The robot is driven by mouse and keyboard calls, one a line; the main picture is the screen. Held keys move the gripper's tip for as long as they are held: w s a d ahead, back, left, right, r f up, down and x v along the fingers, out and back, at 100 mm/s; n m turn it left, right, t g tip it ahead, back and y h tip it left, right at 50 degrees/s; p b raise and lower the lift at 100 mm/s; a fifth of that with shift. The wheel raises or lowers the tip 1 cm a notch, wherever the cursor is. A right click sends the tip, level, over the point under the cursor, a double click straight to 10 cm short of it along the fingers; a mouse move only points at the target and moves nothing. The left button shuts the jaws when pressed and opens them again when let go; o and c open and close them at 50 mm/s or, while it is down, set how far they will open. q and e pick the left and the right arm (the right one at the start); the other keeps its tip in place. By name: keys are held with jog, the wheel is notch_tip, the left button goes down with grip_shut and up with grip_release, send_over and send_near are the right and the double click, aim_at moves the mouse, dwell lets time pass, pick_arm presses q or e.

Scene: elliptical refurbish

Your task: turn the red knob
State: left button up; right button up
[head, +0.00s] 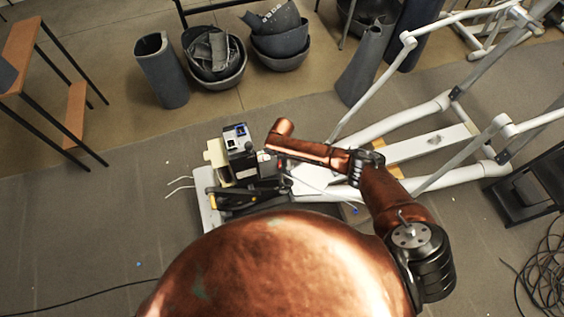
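A machine with a black housing (240,160) and a blue-fronted part (237,133) stands left of centre in the head view. A tiny red spot (283,162) shows beside it; I cannot tell whether it is the red knob. My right arm (310,152) comes in from the right and bends over toward the housing. Its gripper end merges with dark parts beside the housing, so finger opening and any contact cannot be made out. My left gripper is not in view.
The white tubular frame (420,110) of the elliptical runs to the upper right. Grey bowls (280,45) and a grey vase (162,70) stand at the back. A wooden bench (22,50) is at left. Black cables (543,265) lie at lower right. The left floor is mostly clear.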

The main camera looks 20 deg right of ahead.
jog(key=shift+o, duration=0.6)
jog(key=shift+r, duration=0.25)
notch_tip(320, 180, up, 12)
jog(key=shift+f, duration=0.2)
